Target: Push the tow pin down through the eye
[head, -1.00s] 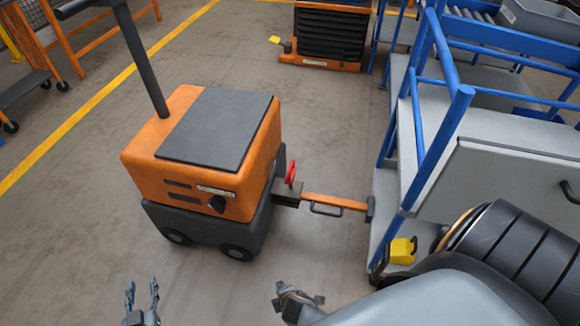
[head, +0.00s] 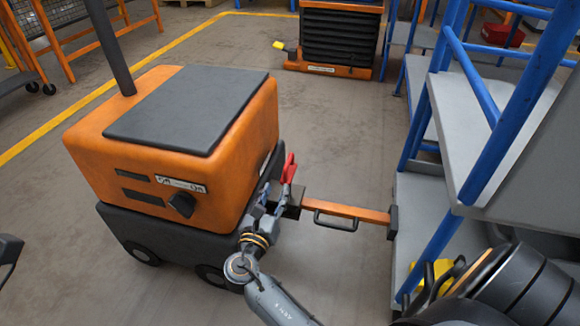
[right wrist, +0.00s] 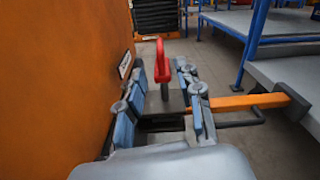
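The tow pin (head: 289,168) has a red handle and stands upright at the hitch. In the right wrist view the pin (right wrist: 162,60) shows a grey shank going down into the dark hitch block. My right gripper (head: 272,194) is low beside the orange tug (head: 225,125). In the right wrist view my right gripper (right wrist: 163,72) is open, with its fingers on either side of the pin and gaps between. The orange tow bar (head: 347,209) reaches from the hitch to the cart. The eye itself is hidden in the hitch.
The blue-framed cart (head: 446,230) with grey decks stands close on the right. The tug's orange side (right wrist: 60,80) is close on the left in the right wrist view. A black loop handle (head: 335,222) hangs under the bar. The floor behind the bar is clear.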

